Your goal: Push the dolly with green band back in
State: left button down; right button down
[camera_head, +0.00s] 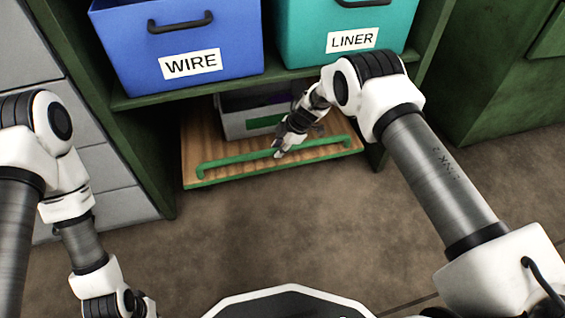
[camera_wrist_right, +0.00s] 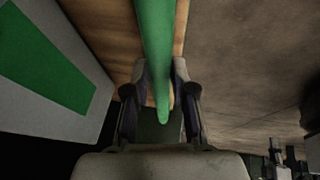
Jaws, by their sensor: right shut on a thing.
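The dolly (camera_head: 195,150) is a wooden board with a green front edge, low under the shelf and sticking out at the front. A green bar handle (camera_head: 225,165) runs along its front. A grey bin with a green band (camera_head: 264,122) stands on it, partly hidden by my right arm. My right gripper (camera_head: 280,150) is at the middle of the handle, shut on it. In the right wrist view the handle (camera_wrist_right: 156,45) passes between the fingers (camera_wrist_right: 157,90). Only part of my left arm shows at lower left; its fingertips are out of view.
A blue WIRE bin (camera_head: 180,45) and a teal LINER bin (camera_head: 345,22) sit on the green shelf (camera_head: 190,92) above the dolly. Grey drawers (camera_head: 100,165) stand left, a green cabinet (camera_head: 490,80) right. The brown floor (camera_head: 250,230) in front is clear.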

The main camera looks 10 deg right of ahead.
jog(key=shift+w+r, duration=0.1)
jog(key=shift+w, duration=0.2)
jog(key=c, duration=1.2)
grip_release()
jog(key=shift+w, duration=0.1)
jog(key=shift+o, duration=1.2)
jog(key=shift+a, duration=0.1)
jog(key=shift+r, duration=0.25)
jog(key=s+d, duration=0.5)
jog(key=d, duration=0.6)
jog(key=shift+d+r, duration=0.2)
